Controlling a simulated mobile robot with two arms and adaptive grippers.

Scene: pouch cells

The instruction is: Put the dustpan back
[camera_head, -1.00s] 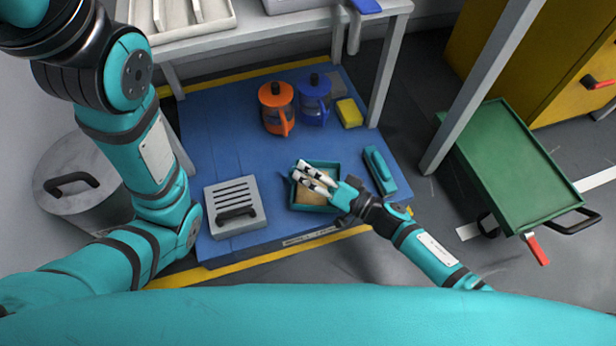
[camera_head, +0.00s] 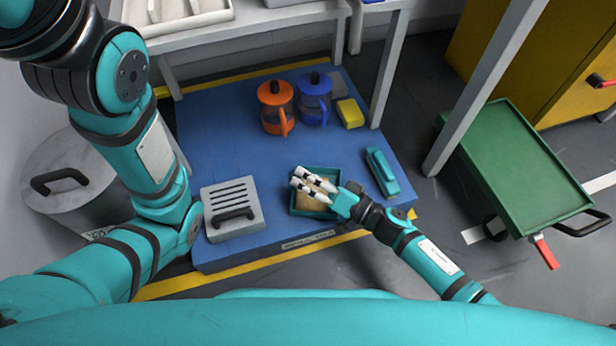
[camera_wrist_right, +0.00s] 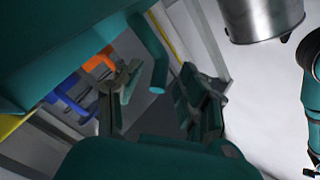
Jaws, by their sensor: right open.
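A shallow teal tray-like pan (camera_head: 337,180) with a tan inside lies on the blue mat in the head view; I take it for the dustpan, though its shape is partly covered. My right gripper (camera_head: 299,179) is over it, open, with its pale fingers pointing left across it. I cannot tell whether they touch it. In the right wrist view a large teal surface (camera_wrist_right: 60,50) and a teal bar (camera_wrist_right: 152,55) are close ahead of the open fingers. A slim teal tool (camera_head: 382,172) lies to the right of the pan. My left gripper is out of view.
A grey slotted box (camera_head: 232,190) stands left of the pan. An orange jug (camera_head: 276,98), a blue jug (camera_head: 314,95) and a yellow block (camera_head: 349,112) stand behind. A white table (camera_head: 240,35) is at the back; a green cart (camera_head: 505,150) stands right.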

